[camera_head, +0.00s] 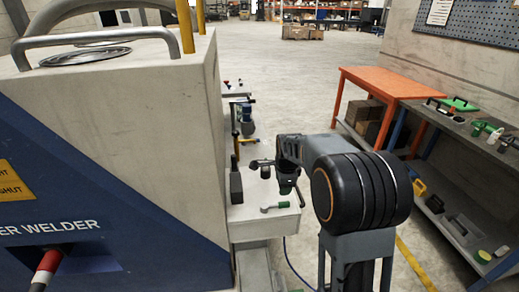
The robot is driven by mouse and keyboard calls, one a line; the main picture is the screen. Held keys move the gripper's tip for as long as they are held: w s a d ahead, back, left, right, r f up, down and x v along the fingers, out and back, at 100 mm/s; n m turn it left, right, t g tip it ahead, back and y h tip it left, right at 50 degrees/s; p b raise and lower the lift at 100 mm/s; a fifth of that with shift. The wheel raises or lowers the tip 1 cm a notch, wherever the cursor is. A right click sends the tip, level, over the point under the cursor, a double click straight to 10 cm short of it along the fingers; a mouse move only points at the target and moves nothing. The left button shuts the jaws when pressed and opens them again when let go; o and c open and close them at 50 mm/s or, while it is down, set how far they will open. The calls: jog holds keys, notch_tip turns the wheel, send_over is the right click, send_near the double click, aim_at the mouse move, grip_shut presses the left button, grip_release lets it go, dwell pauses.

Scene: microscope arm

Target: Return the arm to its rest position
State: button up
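My arm rises in the right foreground, with a large black rounded joint (362,190) with an orange ring. A grey link runs from it to the left and away, down to a dark wrist. My gripper (258,164) seems to be the small dark part left of the wrist, above a pale ledge (284,224). It is too small to tell whether its fingers are open or shut. I see nothing clearly held in it. A black upright object (236,185) stands at the ledge's left edge.
A large grey and blue welder cabinet (120,120) fills the left, close to the ledge. An orange table (378,82) and a grey bench (468,122) with tools stand along the right wall. Open concrete floor (290,70) lies beyond.

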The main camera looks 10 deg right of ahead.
jog(key=s+a+r+n, duration=0.1)
jog(key=s+n, duration=0.5)
jog(key=s, duration=0.1)
jog(key=s+a+r+n+t, duration=0.1)
jog(key=s+a+r+n, duration=0.1)
jog(key=s+n, duration=0.4)
jog(key=s+a+r+n, duration=0.2)
jog(key=s+n, duration=0.5)
jog(key=s, duration=0.2)
jog(key=shift+a+r, duration=0.25)
